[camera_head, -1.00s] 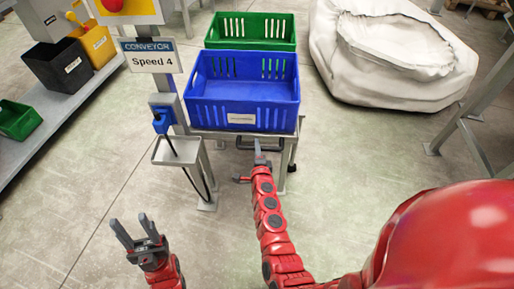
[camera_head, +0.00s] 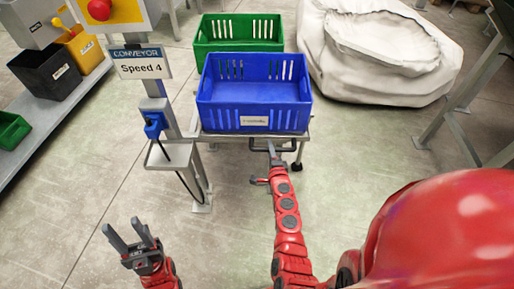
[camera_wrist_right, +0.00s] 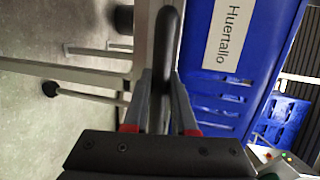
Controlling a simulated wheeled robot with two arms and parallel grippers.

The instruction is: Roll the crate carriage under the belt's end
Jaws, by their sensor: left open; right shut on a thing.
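The crate carriage (camera_head: 236,140) is a low grey metal frame on dark castors, with a dark bar handle on its near side. A blue crate (camera_head: 255,118) with a white label sits on it. My right gripper (camera_head: 272,150) is shut on the handle; in the right wrist view the fingers close around the handle bar (camera_wrist_right: 164,65), beside the crate's "Huertallo" label (camera_wrist_right: 227,35). My left gripper (camera_head: 130,236) is open and empty over the floor at lower left. The belt's end cannot be made out in either view.
A conveyor post with a "Speed 4" sign (camera_head: 141,63) and small grey tray (camera_head: 170,155) stands close to the carriage's left. A green crate (camera_head: 238,33) is behind the blue one, a white sack (camera_head: 375,50) at back right. Floor is clear to the near right.

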